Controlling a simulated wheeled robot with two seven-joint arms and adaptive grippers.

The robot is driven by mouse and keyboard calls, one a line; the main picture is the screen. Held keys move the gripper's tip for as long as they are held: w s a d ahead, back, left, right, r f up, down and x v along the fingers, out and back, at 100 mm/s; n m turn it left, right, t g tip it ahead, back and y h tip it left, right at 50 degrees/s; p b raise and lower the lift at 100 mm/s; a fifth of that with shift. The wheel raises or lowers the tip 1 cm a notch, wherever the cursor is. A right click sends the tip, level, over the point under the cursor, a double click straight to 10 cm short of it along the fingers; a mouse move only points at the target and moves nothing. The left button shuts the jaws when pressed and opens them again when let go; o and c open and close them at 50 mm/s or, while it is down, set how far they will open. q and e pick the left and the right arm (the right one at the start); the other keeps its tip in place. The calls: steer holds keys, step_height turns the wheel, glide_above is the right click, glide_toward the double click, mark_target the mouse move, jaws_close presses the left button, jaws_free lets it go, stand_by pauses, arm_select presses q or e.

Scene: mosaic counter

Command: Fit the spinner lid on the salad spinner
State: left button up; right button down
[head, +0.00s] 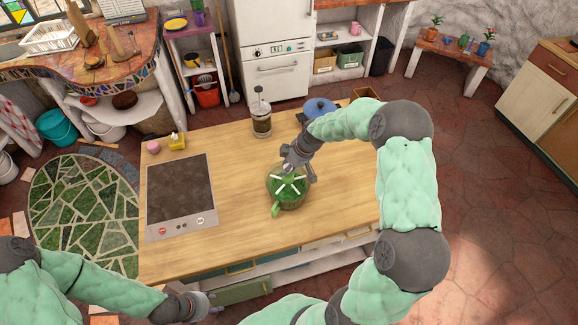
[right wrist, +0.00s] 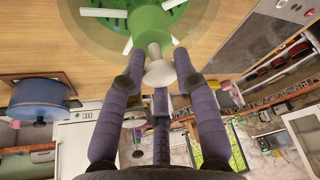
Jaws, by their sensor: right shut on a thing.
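The spinner lid (head: 290,184) is green with white spokes and sits right over the salad spinner bowl (head: 291,203) on the wooden counter. In the right wrist view the lid (right wrist: 166,14) has a green stem with a pale round end, and the bowl's see-through rim (right wrist: 88,32) shows around it. My right gripper (right wrist: 158,65) is shut on the lid by this stem; its fingers lie on both sides. I cannot tell whether the lid touches the bowl all round. My left gripper (head: 216,303) is open and empty, low at the counter's front edge.
A dark cooktop (head: 180,190) fills the counter's left part. A French press (head: 261,118) and a blue pot (head: 319,106) stand at the back. A pink item (head: 154,147) and a yellow item (head: 178,141) are at the back left. Bare wood (head: 235,225) lies left of the spinner.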

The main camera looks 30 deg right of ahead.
steer(key=shift+f+b, duration=0.9)
stand_by(0.7)
steer(key=c, duration=0.9)
jaws_free()
steer(key=shift+o, duration=0.2)
steer(key=v, duration=1.2)
steer(key=shift+f, duration=0.1)
